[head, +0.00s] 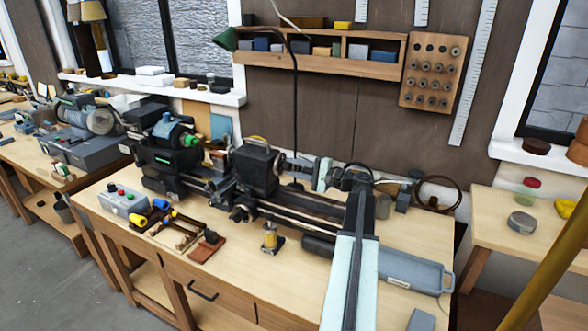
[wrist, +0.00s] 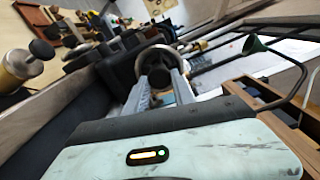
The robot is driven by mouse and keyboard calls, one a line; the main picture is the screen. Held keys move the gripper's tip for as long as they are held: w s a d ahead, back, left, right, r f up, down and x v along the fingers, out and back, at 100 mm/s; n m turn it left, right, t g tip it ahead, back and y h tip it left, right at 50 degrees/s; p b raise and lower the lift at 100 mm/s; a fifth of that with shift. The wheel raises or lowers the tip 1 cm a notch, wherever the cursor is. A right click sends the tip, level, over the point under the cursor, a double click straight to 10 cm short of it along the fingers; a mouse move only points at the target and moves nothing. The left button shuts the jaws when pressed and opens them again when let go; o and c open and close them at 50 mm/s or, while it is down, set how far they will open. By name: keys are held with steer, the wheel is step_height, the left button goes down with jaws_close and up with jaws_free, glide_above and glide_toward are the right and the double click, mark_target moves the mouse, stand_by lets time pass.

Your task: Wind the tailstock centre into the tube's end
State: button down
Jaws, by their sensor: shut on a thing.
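The lathe (head: 285,205) stands on the wooden bench, with its green-tipped headstock (head: 180,138) at the left. A dark block-shaped unit (head: 257,167) sits on the bed rails. My gripper (head: 350,180) is at the right end of the lathe, with my pale arm reaching in from the front. In the wrist view, the grey fingers of my gripper (wrist: 160,88) are shut on a dark ring-shaped handwheel (wrist: 139,66), one finger on each side. I cannot make out the tailstock centre, the tube's end, or whether they touch.
A control box (head: 123,200) with buttons and small tools lie at the bench's front left. A brass-topped fitting (head: 270,238) stands in front of the bed. A grey-blue tray (head: 415,270) lies right of my arm. A dark ring (head: 438,194) lies at the back right.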

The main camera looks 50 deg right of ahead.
steer(key=m, duration=0.4)
steer(key=shift+f+m, duration=0.15)
steer(key=shift+m, duration=0.15)
steer(key=shift+s+a+m, duration=0.1)
steer(key=shift+m, duration=1.9)
steer(key=c, duration=1.1)
jaws_free()
steer(key=shift+o, duration=0.2)
steer(key=v, duration=0.7)
steer(key=shift+s, duration=0.4)
